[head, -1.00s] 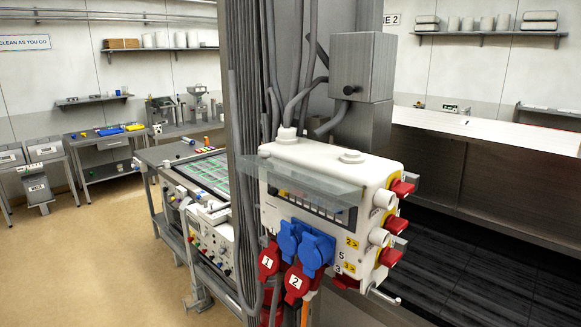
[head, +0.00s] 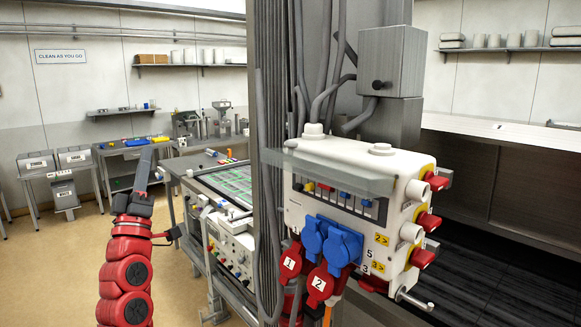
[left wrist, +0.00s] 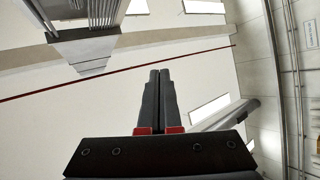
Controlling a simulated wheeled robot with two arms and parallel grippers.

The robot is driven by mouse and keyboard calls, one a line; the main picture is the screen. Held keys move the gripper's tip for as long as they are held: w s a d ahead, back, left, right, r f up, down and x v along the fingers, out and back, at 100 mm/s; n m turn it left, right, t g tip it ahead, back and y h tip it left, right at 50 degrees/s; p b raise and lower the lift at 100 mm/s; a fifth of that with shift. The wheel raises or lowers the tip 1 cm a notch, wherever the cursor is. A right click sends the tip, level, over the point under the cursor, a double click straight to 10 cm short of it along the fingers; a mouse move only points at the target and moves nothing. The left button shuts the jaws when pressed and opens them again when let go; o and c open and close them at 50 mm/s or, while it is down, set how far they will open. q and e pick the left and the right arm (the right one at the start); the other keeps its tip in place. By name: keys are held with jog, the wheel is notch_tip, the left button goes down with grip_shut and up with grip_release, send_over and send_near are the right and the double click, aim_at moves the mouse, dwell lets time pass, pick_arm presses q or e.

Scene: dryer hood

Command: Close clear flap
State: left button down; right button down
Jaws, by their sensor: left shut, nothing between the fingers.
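The clear flap (head: 330,174) is a see-through panel on the front of a white power distribution box (head: 385,165). It is raised and sticks out from the box near its top edge. The row of breakers (head: 335,198) beneath it shows uncovered. My left gripper (head: 149,152) points upward at the left, well apart from the box and the flap. In the left wrist view its two dark fingers (left wrist: 159,75) are together with nothing between them. The flap does not show in the left wrist view. My right gripper is not in view.
A grey column with cables (head: 268,120) stands beside the box. Blue sockets (head: 328,243) and red plugs (head: 318,287) project below the flap; red connectors (head: 426,222) project at the right. A bench with a green-lined panel (head: 228,187) stands behind the column. Open floor lies at the left.

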pick_arm(q)
jog(key=s+d+r+m+g+h+b, duration=0.1)
jog(key=s+d+r+m+g+h, duration=0.3)
jog(key=d+r+m+h, duration=0.85)
jog(key=s+d+f+m+g+h+b, duration=0.1)
jog(key=s+d+f+m+g+h, duration=0.2)
jog(key=s+d+m+g+h, duration=0.3)
jog(key=m+g+p, duration=0.2)
jog(key=g+p, duration=0.2)
send_over(290, 153)
jog(key=s, duration=0.3)
jog(key=f, duration=0.2)
jog(key=f+p, duration=0.1)
jog(key=f, duration=0.1)
jog(key=shift+w+d+f+t+y+p, duration=0.15)
jog(key=shift+w+t+y+p, duration=0.1)
jog(key=shift+t+y+p, duration=0.1)
jog(key=shift+f, duration=0.4)
jog(key=shift+s+f, duration=0.1)
jog(key=shift+f, duration=0.1)
